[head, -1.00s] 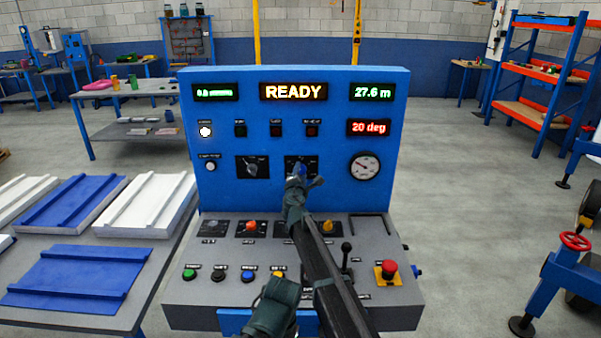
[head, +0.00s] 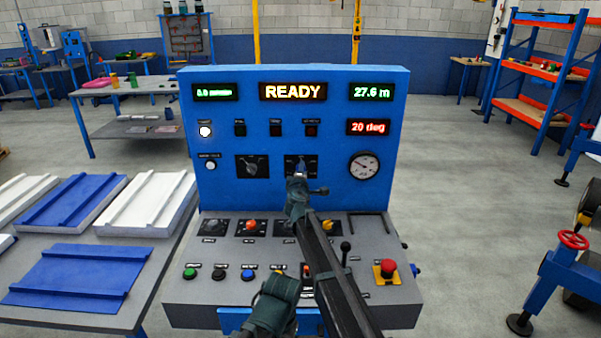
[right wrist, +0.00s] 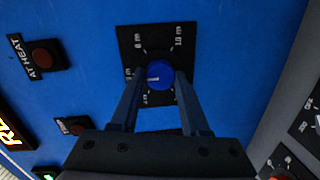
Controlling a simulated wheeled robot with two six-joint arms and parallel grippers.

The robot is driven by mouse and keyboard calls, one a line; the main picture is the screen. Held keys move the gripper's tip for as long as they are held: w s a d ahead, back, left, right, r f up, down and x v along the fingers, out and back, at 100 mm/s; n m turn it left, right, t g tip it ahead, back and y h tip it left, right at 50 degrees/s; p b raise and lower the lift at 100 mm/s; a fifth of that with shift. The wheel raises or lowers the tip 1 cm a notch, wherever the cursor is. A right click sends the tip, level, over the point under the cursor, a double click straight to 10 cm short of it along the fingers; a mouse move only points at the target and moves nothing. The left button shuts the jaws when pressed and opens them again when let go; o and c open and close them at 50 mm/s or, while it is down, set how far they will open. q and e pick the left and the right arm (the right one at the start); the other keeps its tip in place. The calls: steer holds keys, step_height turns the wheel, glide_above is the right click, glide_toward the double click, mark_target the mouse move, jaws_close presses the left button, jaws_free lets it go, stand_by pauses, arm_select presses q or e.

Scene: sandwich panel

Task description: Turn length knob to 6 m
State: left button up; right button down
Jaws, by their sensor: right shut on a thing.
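The blue length knob (right wrist: 159,74) sits on a black dial plate (right wrist: 130,38) on the blue upright panel. Its white mark points left in the right wrist view, which is up on the panel. The small scale marks around it are hard to read. My right gripper (right wrist: 157,90) has its two fingers shut on the knob, one on each side. In the head view, my right gripper (head: 299,182) is at the right-hand black dial and hides much of it. The green display (head: 372,92) reads 27.6 m.
A second selector knob (head: 252,168) is to the left, and a gauge (head: 364,167) to the right. Below, the grey console has several knobs and buttons, a black lever (head: 346,250) and a red emergency button (head: 387,268). Panels lie on a table (head: 150,268) at left.

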stand_by(0.4)
steer(key=shift+c, duration=2)
jaws_free()
steer(key=shift+s, duration=0.1)
steer(key=s+r+p, duration=0.1)
steer(key=s, duration=1.2)
steer(key=shift+s+a, duration=0.3)
steer(key=shift+a, duration=0.05)
steer(key=shift+s, duration=0.1)
